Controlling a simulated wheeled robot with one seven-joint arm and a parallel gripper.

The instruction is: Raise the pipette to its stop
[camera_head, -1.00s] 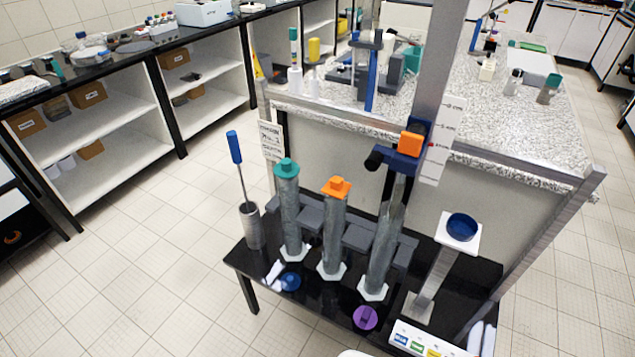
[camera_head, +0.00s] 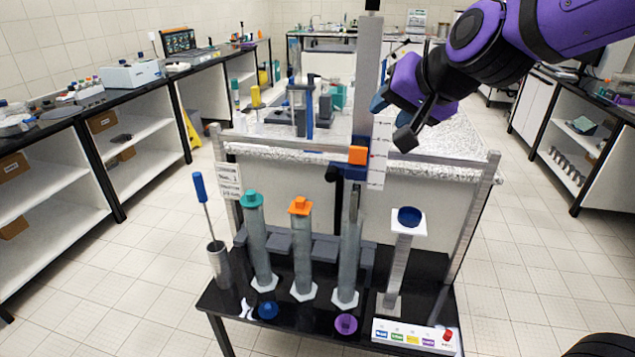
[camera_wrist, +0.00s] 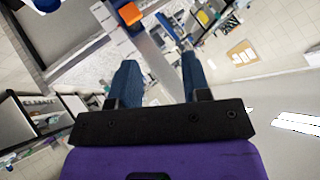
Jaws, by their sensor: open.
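The pipette (camera_head: 353,201) hangs upright from a dark blue carriage (camera_head: 350,173) on a tall grey rail. Its lower end is in the mouth of the uncapped glass cylinder (camera_head: 347,265); how deep it reaches is hard to see. The carriage has an orange block (camera_head: 357,155) on its front, which also shows near the top of the wrist view (camera_wrist: 131,14). A white scale strip (camera_head: 379,155) stands right of the rail. My gripper (camera_head: 391,120) is open and empty, above and right of the orange block and apart from it. Its two blue fingers are spread in the wrist view (camera_wrist: 160,75).
Two capped cylinders, teal (camera_head: 252,200) and orange (camera_head: 300,207), stand left on the black table (camera_head: 225,297). A purple cap (camera_head: 346,323) lies in front. A blue dish on a white stand (camera_head: 409,217) and a button panel (camera_head: 410,335) are right. A granite-topped bench lies behind.

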